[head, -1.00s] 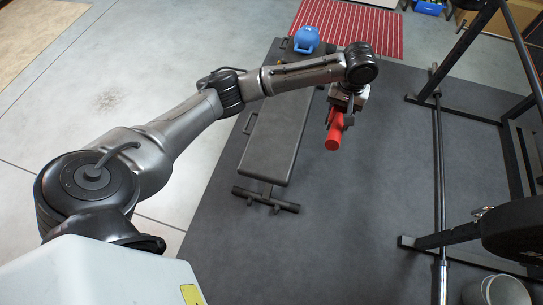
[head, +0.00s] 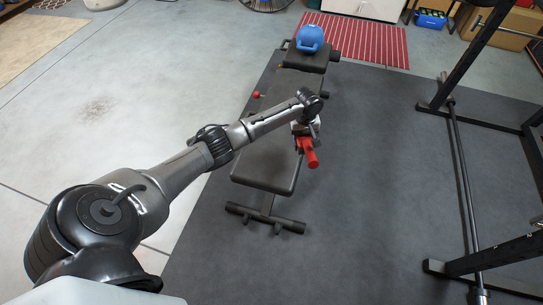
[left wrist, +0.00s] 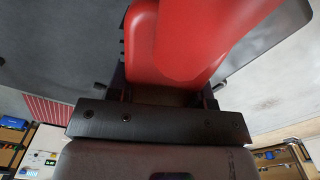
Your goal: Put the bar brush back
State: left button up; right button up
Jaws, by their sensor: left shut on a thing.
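The bar brush (head: 309,153) shows as a red piece in my left gripper (head: 304,136), above the right edge of the black bench (head: 262,165) in the head view. My left gripper is shut on it. In the left wrist view the red brush (left wrist: 185,40) fills the upper middle, close to the camera, with the black gripper body (left wrist: 160,123) below it. Its bristles cannot be made out. My right gripper is not in view.
A blue kettlebell (head: 311,38) stands on the bench's far end. The black rack (head: 460,70) and a long barbell (head: 463,170) are at the right. A red striped mat (head: 365,40) lies at the back. Dark floor between bench and barbell is clear.

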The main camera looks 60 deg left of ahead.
pick_arm(q)
jog(key=b, duration=0.6)
send_over(272, 150)
jog(key=f, duration=0.5)
jog(key=d+f, duration=0.1)
jog(key=f, duration=0.1)
jog(key=shift+w+f, duration=0.2)
jog(key=shift+f, duration=0.1)
jog(key=shift+s+a+f, duration=0.2)
jog(key=shift+s+a, duration=0.1)
jog(key=shift+a, duration=0.2)
notch_tip(272, 150, down, 4)
jog(key=b, duration=0.3)
jog(key=shift+b, duration=0.35)
jog(key=o, duration=1)
jog(key=shift+f, duration=0.15)
jog(key=shift+c, duration=0.2)
